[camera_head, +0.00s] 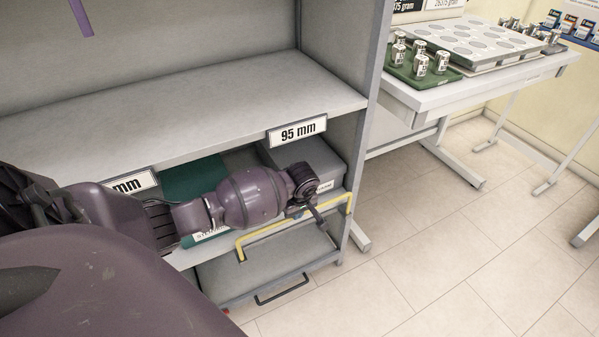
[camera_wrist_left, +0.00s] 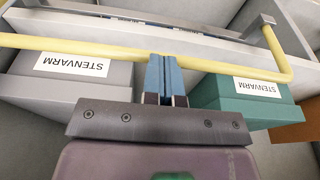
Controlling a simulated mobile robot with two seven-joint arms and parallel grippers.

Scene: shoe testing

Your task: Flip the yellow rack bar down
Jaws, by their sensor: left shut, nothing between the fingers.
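The yellow rack bar (camera_head: 290,227) runs along the front of the lower shelf, bent at both ends. In the left wrist view the bar (camera_wrist_left: 100,48) crosses the whole picture, and its right end bends back toward a grey rail. My left gripper (camera_head: 301,214) is at the bar, partly hidden by its own wrist. Its blue fingertips (camera_wrist_left: 163,62) are shut together with nothing between them. They overlap the bar in the wrist view; I cannot tell whether they touch it. My right gripper is not in view.
Grey (camera_wrist_left: 75,75) and green (camera_wrist_left: 240,95) boxes labelled STENVARM sit behind the bar. A shelf board (camera_head: 190,105) with a "95 mm" label is above my forearm. A grey panel with a black handle (camera_head: 282,289) is below. A table (camera_head: 470,85) with metal weights stands right, beyond open floor.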

